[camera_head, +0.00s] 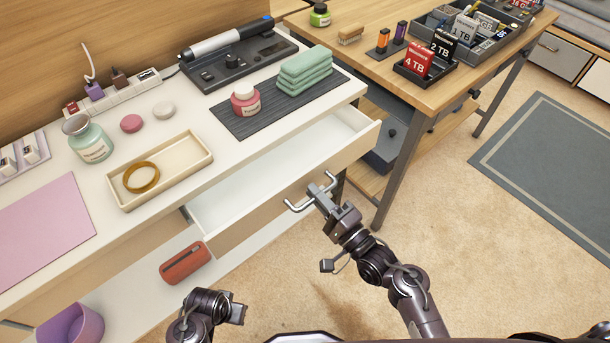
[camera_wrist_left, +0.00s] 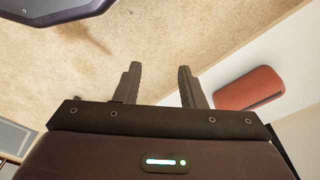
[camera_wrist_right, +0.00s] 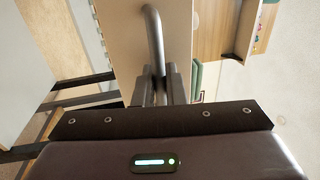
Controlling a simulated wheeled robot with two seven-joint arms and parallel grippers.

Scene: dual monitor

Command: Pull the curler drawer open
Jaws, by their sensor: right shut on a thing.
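The drawer (camera_head: 262,180) under the white counter stands pulled out, and its white inside looks empty. Its bar handle (camera_head: 297,207) is on the wooden front. My right gripper (camera_head: 319,191) is shut on the handle; in the right wrist view the handle bar (camera_wrist_right: 154,35) runs between the close-set fingers. The curler (camera_head: 225,40) rests on its dark base on the counter's far side. My left gripper (camera_head: 238,313) is low in front of the counter, apart from everything; the left wrist view shows its fingers (camera_wrist_left: 159,75) spread and empty.
A red case (camera_head: 185,263) lies on the lower shelf, near my left gripper. On the counter are a tray (camera_head: 192,170) with a ring, a pink jar and folded green towels. A wooden desk (camera_head: 380,62) stands to the right. The carpet in front is clear.

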